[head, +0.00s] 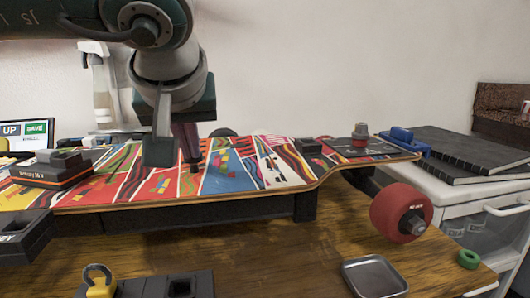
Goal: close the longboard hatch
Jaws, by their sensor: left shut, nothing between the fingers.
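The longboard (235,172) lies deck up across the wooden table, with bright patterned graphics. A long black box (190,217) runs under the deck. A red wheel (401,213) sticks out at its right end. I cannot clearly make out the hatch or whether it is open. My left gripper (175,160) comes down from the upper left, its fingers pointing down over the middle-left of the deck. It is shut and empty. I cannot tell if its tips touch the deck. My right gripper is out of view.
A dark battery block (53,170) sits on the deck's left end. A metal tray (374,277) and a green ring (468,259) lie at the front right. A yellow item (99,284) is at the front left. Black books (470,150) lie on a white cabinet at right.

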